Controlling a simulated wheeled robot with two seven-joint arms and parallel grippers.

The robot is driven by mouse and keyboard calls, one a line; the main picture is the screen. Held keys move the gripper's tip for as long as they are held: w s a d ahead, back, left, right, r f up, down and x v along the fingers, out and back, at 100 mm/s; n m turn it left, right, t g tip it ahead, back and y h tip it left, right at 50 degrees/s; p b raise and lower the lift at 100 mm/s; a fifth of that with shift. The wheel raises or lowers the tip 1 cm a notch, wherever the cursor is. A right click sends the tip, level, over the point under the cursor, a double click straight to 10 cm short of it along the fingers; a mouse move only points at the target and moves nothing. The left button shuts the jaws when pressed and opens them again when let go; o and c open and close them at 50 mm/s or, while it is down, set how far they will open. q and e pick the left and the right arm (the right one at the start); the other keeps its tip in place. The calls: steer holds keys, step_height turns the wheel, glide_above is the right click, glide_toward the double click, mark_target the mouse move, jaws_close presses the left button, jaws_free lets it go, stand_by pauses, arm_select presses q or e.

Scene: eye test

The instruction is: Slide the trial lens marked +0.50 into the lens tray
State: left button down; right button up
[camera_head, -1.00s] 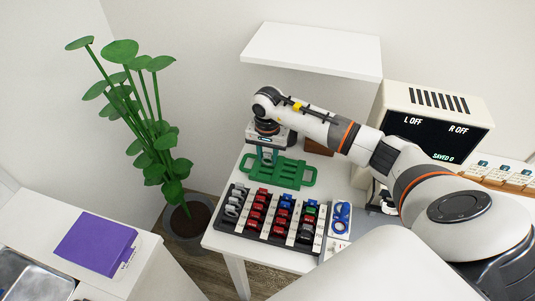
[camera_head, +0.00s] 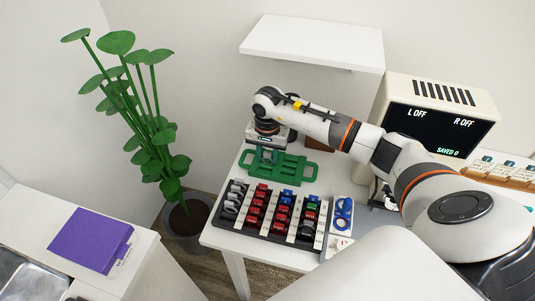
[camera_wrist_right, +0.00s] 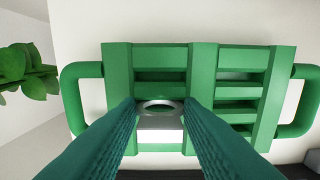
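The green lens tray (camera_head: 295,169) lies flat on the white table, with a loop handle at each end. It fills much of the right wrist view (camera_wrist_right: 202,72), its slots facing up. My right gripper (camera_head: 267,157) points down over the left part of the tray. In the right wrist view its two teal fingers (camera_wrist_right: 160,108) stand apart with a trial lens (camera_wrist_right: 160,130) between them, a silver ring with a pale tab. The fingers seem to touch its sides. The lens is at a tray slot; how deep it sits I cannot tell. Its marking is not readable. My left gripper is not in view.
A black rack (camera_head: 262,237) with several red, blue, green and grey lenses stands in front of the tray. Blue rings (camera_head: 343,207) lie to its right. A monitor (camera_head: 437,118) reads "L OFF R OFF SAVED 0". A white shelf (camera_head: 315,42) hangs behind; a plant (camera_head: 150,120) stands left.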

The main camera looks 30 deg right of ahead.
steer(key=o, duration=0.5)
step_height(320, 180, up, 12)
steer(key=shift+r+b, duration=0.1)
steer(key=shift+b, duration=0.7)
